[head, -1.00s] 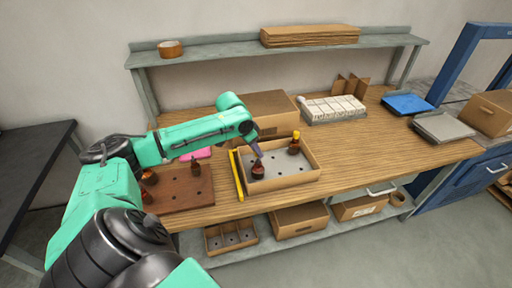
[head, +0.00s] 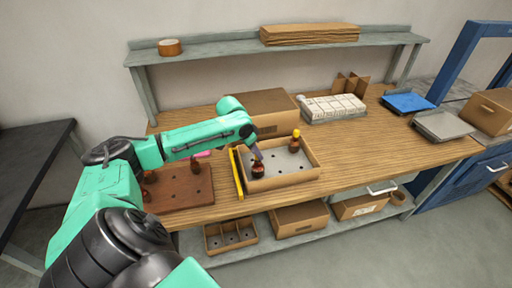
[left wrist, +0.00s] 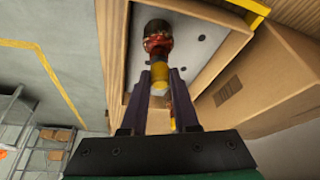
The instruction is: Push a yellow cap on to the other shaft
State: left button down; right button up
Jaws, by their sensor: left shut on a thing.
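My left gripper (head: 256,153) is over the cardboard tray (head: 284,184) on the wooden bench. In the left wrist view my left gripper (left wrist: 161,75) is shut on a yellow cap (left wrist: 157,74). The cap lies in line with the end of a dark red armature (left wrist: 157,36), which also stands in the tray in the head view (head: 258,171). I cannot tell how far the cap is on its shaft. A second armature (head: 294,145) with a yellow cap (head: 296,133) on top stands upright at the tray's back. My right gripper is out of view.
A brown board with holes (head: 184,192) carries dark armatures at the left, partly behind my arm. A yellow strip (head: 236,173) runs along the tray's left side. A closed carton (head: 262,107) stands behind. The bench right of the tray is clear.

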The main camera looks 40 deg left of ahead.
pick_arm(q)
jog(key=shift+f, duration=0.45)
jog(key=c, duration=0.6)
grip_release()
jog(key=shift+r, duration=0.1)
jog(key=b+v, duration=0.2)
jog(key=v, duration=1.2)
jog(key=shift+r+b, duration=0.2)
jog(key=shift+b, duration=0.1)
jog(key=shift+s, duration=0.15)
